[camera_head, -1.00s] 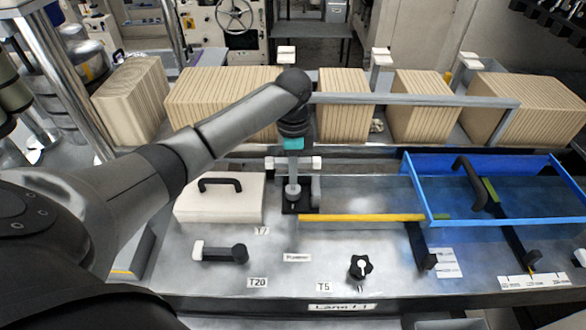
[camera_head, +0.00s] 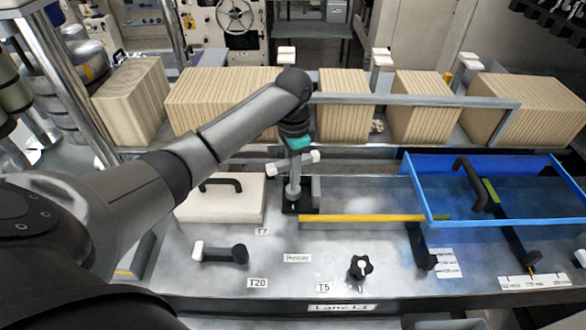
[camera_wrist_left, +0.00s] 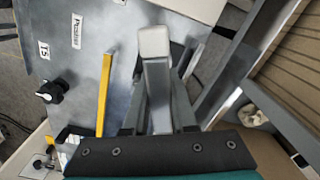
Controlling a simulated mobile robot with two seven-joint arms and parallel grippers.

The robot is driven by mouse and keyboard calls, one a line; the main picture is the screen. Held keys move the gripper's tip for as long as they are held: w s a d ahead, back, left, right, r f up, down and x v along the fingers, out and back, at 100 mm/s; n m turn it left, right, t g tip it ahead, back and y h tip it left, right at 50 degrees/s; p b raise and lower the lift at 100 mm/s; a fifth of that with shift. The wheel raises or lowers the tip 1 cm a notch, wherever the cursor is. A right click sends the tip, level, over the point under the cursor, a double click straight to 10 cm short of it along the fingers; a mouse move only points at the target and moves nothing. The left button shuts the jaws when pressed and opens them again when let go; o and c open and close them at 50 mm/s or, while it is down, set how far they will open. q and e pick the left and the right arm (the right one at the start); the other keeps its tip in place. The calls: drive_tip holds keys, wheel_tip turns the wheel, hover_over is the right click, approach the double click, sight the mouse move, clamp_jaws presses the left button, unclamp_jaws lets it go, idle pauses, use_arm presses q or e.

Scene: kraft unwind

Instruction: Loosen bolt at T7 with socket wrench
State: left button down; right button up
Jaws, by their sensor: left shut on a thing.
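The socket wrench (camera_head: 293,187) has a grey shaft and a cross handle with white ends. It stands nearly upright on the black block (camera_head: 302,210) behind the T7 label (camera_head: 261,231). Its socket end is down at the block, and the bolt under it is hidden. My left gripper (camera_head: 293,161) is shut on the wrench handle from above. In the left wrist view, the handle's pale end (camera_wrist_left: 154,42) sticks out between the fingers. My right gripper is not in view.
A cream box with a black handle (camera_head: 220,196) sits left of the wrench. A yellow bar (camera_head: 360,218) runs right from the block towards a blue frame (camera_head: 505,221). A black knob (camera_head: 360,267) is at T5. A grey rail with brown stacks (camera_head: 343,100) lies behind.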

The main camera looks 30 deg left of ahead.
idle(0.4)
use_arm(q)
drive_tip(key=shift+r, duration=2.55)
